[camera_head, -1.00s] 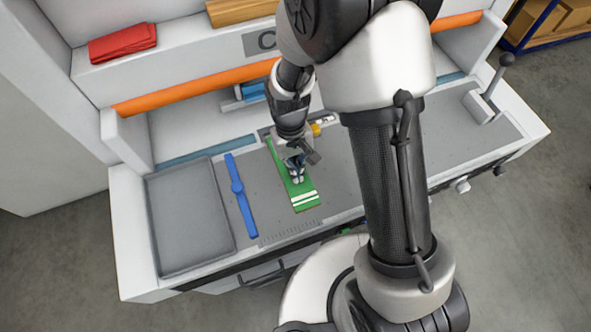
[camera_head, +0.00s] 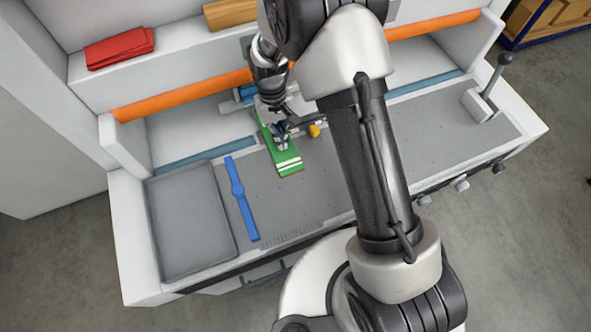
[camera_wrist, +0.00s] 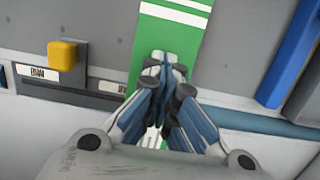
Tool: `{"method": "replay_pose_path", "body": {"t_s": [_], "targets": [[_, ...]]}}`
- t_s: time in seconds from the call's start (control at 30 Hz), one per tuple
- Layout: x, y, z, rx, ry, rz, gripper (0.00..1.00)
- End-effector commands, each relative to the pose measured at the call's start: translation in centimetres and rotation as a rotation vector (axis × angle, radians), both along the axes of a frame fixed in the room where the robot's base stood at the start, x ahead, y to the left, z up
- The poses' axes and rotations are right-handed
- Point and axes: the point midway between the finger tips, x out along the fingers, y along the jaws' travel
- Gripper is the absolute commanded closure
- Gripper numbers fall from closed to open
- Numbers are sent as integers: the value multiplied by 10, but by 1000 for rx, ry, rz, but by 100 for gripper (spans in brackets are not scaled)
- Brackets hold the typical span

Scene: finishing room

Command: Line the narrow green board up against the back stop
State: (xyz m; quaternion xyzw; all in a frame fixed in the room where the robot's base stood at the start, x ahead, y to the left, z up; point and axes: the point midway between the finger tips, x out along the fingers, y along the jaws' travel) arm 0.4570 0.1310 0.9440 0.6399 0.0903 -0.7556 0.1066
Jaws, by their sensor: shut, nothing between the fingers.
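The narrow green board (camera_head: 290,160) lies on the grey bench top, with its white-striped end toward the front. In the wrist view the board (camera_wrist: 168,35) runs from the top edge back beneath my fingers. My gripper (camera_head: 282,138) is shut and empty, fingertips over the board; in the wrist view the fingertips (camera_wrist: 165,65) look close to its surface, contact unclear. A dark labelled strip (camera_wrist: 95,98), probably the back stop, lies left of the board there. The board reaches past its front line; my gripper hides the back end, so I cannot tell whether they touch.
A yellow block (camera_head: 314,130) sits right of the board, at the strip. A blue bar (camera_head: 241,200) and a grey tray (camera_head: 190,222) lie to the left. A lever (camera_head: 490,85) stands far right. The bench in front of the board is clear.

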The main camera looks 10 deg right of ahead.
Motion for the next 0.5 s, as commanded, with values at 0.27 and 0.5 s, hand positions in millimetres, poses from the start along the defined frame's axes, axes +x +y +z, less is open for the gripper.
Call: {"method": "replay_pose_path", "body": {"t_s": [0.27,0.5], "targets": [[-1,0,-5,-1,2,0,100],[-1,-1,12,-1,2,0,100]]}}
